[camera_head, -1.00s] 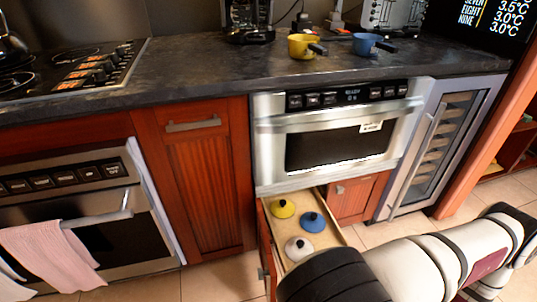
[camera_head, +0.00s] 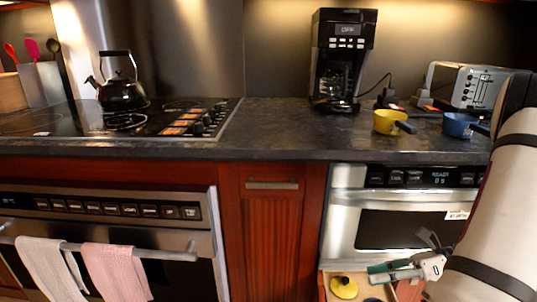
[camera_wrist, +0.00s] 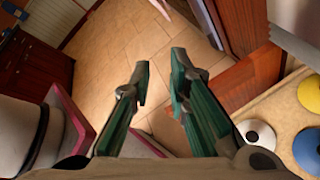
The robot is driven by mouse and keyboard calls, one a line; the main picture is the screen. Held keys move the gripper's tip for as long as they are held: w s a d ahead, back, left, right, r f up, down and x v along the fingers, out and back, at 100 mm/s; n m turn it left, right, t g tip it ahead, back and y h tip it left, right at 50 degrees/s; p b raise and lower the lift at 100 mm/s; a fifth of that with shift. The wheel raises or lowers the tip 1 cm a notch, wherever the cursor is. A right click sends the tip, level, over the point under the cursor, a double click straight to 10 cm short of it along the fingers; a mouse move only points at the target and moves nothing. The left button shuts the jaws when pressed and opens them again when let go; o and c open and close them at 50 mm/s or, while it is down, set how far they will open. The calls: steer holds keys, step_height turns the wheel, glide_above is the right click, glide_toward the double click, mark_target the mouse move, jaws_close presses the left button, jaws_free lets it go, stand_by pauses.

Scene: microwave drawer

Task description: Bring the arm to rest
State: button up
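My gripper (camera_head: 376,273) is in front of the microwave unit, at the lower right in the head view. Its two green fingers (camera_wrist: 160,72) are apart in the wrist view, with only tiled floor between them, so it is open and empty. The white arm rises along the right edge of the head view. The open drawer (camera_head: 325,289) under the microwave (camera_head: 345,218) holds a yellow lid (camera_head: 344,288). In the wrist view the drawer (camera_wrist: 262,104) lies right of the fingers, with yellow (camera_wrist: 310,94), white (camera_wrist: 254,134) and blue (camera_wrist: 308,150) lids.
On the counter stand a yellow pot (camera_head: 390,122), a blue pot (camera_head: 459,125), a coffee maker (camera_head: 343,60), a toaster (camera_head: 465,86) and, on the stove, a kettle (camera_head: 122,92). Towels (camera_head: 115,270) hang on the oven handle. Open floor (camera_wrist: 120,40) shows beyond the fingers.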

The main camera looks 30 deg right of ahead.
steer(key=w+a+r+n+g+h, duration=0.1)
steer(key=w+a+r+n+g, duration=0.2)
steer(key=a+r+n+g, duration=0.85)
steer(key=s+a+r+n+t+h, duration=0.2)
steer(key=s+a+r+n+h, duration=0.25)
steer(key=s+a+n, duration=0.5)
steer(key=s+a+r+n+t+h, duration=0.2)
steer(key=s+a+r+n+h, duration=0.25)
steer(key=n, duration=0.75)
step_height(320, 180, up, 26)
steer(key=t+p, duration=0.3)
steer(key=p, duration=2.2)
steer(key=shift+w+a, duration=0.2)
steer(key=shift+a, duration=0.05)
